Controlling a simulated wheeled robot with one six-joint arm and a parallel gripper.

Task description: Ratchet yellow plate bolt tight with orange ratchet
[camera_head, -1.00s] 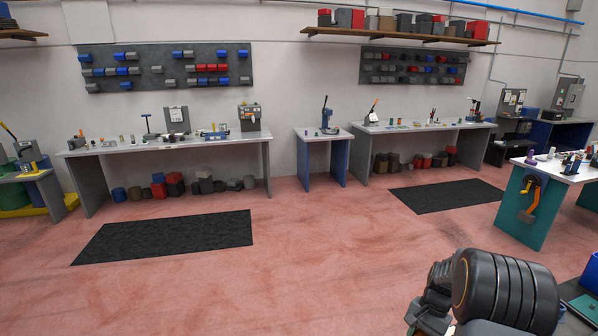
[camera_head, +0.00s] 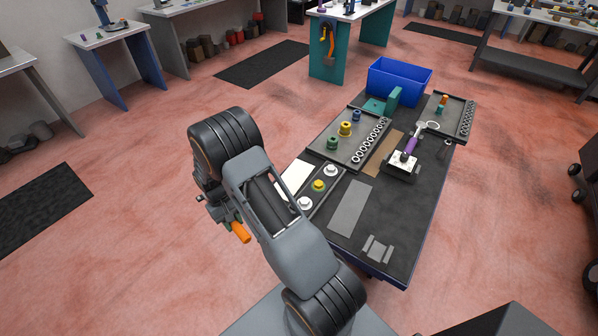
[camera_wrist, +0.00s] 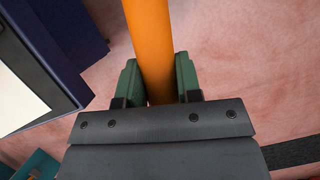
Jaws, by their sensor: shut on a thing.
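My gripper (camera_head: 227,224) hangs off the left side of the dark bench, over the floor. It is shut on the orange ratchet (camera_head: 241,233), whose handle juts out toward the lower right in the head view. In the wrist view the orange handle (camera_wrist: 150,40) stands between the green jaw pads; the ratchet's head is not visible. A yellow bolt (camera_head: 319,184) sits on a dark plate at the bench's left edge, between two white round pieces (camera_head: 305,203). The gripper is apart from it, to its left and lower down in the picture.
The bench (camera_head: 400,240) also bears a tray of coloured pieces and rings (camera_head: 322,147), a blue bin (camera_head: 400,78), a purple-handled tool (camera_head: 411,142) on a white block, and a second tray (camera_head: 457,112). Open red floor (camera_head: 150,150) lies left of the bench.

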